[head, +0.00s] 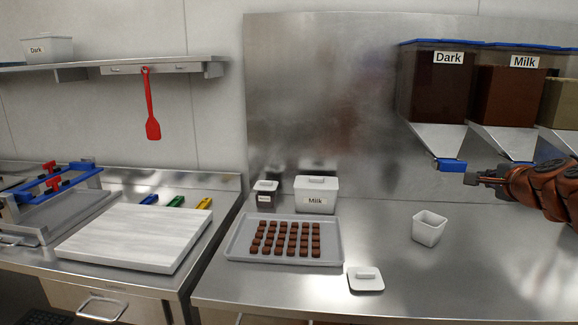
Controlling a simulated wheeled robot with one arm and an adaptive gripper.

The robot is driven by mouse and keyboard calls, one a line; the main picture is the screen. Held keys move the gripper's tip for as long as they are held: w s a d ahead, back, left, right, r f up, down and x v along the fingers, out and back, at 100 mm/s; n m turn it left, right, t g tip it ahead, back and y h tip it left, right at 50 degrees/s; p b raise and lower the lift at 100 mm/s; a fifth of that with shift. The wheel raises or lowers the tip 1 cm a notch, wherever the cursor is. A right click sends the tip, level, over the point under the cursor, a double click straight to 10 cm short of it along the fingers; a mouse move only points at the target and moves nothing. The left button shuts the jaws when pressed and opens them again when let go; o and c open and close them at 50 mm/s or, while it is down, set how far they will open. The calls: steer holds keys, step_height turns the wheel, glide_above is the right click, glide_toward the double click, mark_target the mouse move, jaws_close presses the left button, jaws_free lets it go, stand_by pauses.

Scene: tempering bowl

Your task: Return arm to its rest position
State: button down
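My arm reaches in from the right edge, in front of the dispensers. My gripper (471,179) points left, just below and right of the blue outlet (451,165) under the dark chocolate dispenser (433,88). I cannot tell whether it touches that outlet. The fingers are small and seen from the side, so their opening is unclear. I see nothing clearly held in them. A small white empty-looking container (429,229) stands on the counter below and left of the gripper.
The milk dispenser (505,97) hangs behind my arm. A white lid (366,280) lies at the counter's front. The counter's right side (490,270) is clear.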

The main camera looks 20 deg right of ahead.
steer(key=w+a+f+n+g+y, duration=0.1)
steer(key=w+a+f+n+y, duration=0.15)
steer(key=a, duration=0.55)
steer(key=w+a+f+n+y, duration=0.2)
steer(key=a+n, duration=0.2)
steer(key=a, duration=0.4)
steer(key=s+a+f+n+g+y+p, duration=0.1)
steer(key=s+a+f+n+g+y, duration=0.2)
steer(key=a, duration=0.6)
steer(key=s+a+f+n+g+y+p, duration=0.15)
steer(key=a+f+n, duration=0.3)
steer(key=a, duration=0.55)
steer(key=s+a+f+n+g, duration=0.2)
steer(key=s+a+f+g, duration=0.15)
steer(key=s+a, duration=0.25)
steer(key=s+a+f+n+g+h, duration=0.1)
steer(key=s+f+n+g, duration=0.2)
steer(key=s, duration=0.7)
steer(key=s+f+n+g+h+p, duration=0.1)
steer(key=s+f+n+g+h, duration=0.1)
steer(key=s, duration=0.8)
step_height(320, 180, down, 2)
steer(key=shift+a+n+g, duration=0.4)
steer(key=shift+n+g, duration=0.2)
steer(key=shift+n, duration=0.2)
